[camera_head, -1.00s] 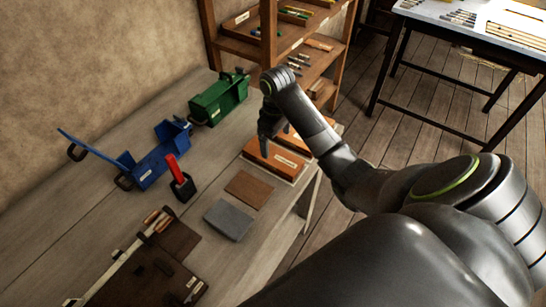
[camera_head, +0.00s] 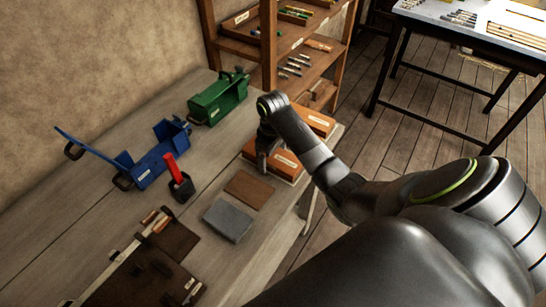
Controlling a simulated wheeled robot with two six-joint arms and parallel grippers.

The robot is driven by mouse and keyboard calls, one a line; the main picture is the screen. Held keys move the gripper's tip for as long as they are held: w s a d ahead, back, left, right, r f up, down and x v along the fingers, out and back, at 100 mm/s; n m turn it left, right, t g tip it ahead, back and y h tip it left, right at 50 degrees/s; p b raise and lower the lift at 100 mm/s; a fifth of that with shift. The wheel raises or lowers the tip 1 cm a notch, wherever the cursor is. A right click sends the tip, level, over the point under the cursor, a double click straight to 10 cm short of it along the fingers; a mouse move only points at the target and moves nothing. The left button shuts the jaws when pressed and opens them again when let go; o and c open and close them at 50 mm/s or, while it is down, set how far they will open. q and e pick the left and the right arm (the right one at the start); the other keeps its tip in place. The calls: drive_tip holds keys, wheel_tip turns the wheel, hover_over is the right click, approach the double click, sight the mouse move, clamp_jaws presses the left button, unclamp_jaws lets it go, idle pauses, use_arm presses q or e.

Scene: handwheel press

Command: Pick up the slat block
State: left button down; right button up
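I cannot tell for sure which thing is the slat block. Two orange-brown labelled blocks or trays lie at the bench's right end: a nearer one (camera_head: 284,166) and a farther one (camera_head: 318,121), partly hidden by my arm. My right gripper (camera_head: 262,169) points down at the left end of the nearer one and covers part of it. Its fingers are dark and small here, so I cannot tell whether they are open or whether they touch anything. My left gripper is not in view.
On the wooden bench (camera_head: 85,215) are a brown pad (camera_head: 249,189), a grey slab (camera_head: 229,220), a red-handled tool in a dark holder (camera_head: 178,178), a blue fixture (camera_head: 150,165) and a green box (camera_head: 220,100). A wooden shelf (camera_head: 268,50) stands behind.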

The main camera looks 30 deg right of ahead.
drive_tip(key=c, duration=1)
drive_tip(key=shift+c, duration=0.8)
drive_tip(key=shift+w+r, duration=0.1)
drive_tip(key=shift+r, duration=0.05)
